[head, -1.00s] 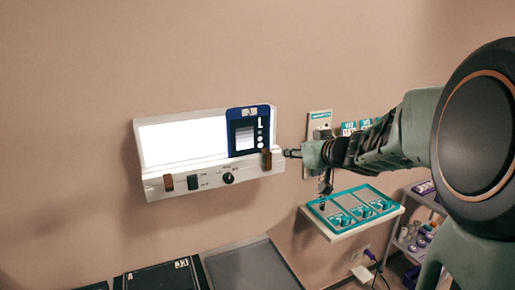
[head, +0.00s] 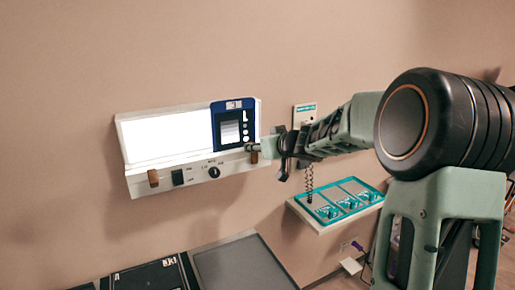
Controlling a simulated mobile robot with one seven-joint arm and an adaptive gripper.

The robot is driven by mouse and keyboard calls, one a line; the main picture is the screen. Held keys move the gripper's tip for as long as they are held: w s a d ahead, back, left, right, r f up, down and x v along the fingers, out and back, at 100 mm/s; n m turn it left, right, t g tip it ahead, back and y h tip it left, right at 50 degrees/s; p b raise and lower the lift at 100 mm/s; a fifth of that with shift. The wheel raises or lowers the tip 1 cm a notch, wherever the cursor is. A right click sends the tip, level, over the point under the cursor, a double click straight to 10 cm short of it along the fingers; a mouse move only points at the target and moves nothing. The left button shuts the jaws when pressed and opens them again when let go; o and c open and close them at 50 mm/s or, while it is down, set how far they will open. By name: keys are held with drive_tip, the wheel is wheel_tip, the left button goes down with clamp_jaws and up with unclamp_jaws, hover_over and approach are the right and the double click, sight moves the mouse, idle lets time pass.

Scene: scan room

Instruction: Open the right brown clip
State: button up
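The right brown clip (head: 254,157) sits at the lower right corner of a white wall-mounted light box (head: 233,164), below a blue panel. The left brown clip (head: 153,178) is at the box's lower left and stands upright. My gripper (head: 253,147) reaches in from the right, and its dark tip overlaps the top of the right clip. I cannot tell whether it touches the clip. The fingers are too small to tell open from shut, and the clip's upper part is hidden.
A dark switch (head: 178,177) and a round knob (head: 214,172) are on the box's front between the clips. A shelf with a teal tray (head: 340,199) is at the lower right. A grey tray (head: 244,264) and black case (head: 150,276) lie below.

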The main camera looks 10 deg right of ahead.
drive_tip(key=shift+c, duration=0.2)
clamp_jaws()
drive_tip(key=shift+f+b, duration=0.2)
drive_tip(key=shift+b, duration=0.45)
drive_tip(key=s+f+t+y+b, duration=0.1)
drive_tip(key=t+b, duration=0.2)
drive_tip(key=b, duration=0.8)
drive_tip(key=s+f+t+y+b, duration=0.1)
drive_tip(key=t+b, duration=0.2)
drive_tip(key=b, duration=0.8)
drive_tip(key=s+d+f+t+b, duration=0.1)
drive_tip(key=f+t+b, duration=0.1)
drive_tip(key=b, duration=0.9)
drive_tip(key=shift+s+d+t+y, duration=0.1)
drive_tip(key=shift+s+t+y, duration=0.3)
drive_tip(key=shift+s+t+b, duration=0.1)
drive_tip(key=shift+t+b, duration=0.3)
drive_tip(key=shift+b, duration=0.8)
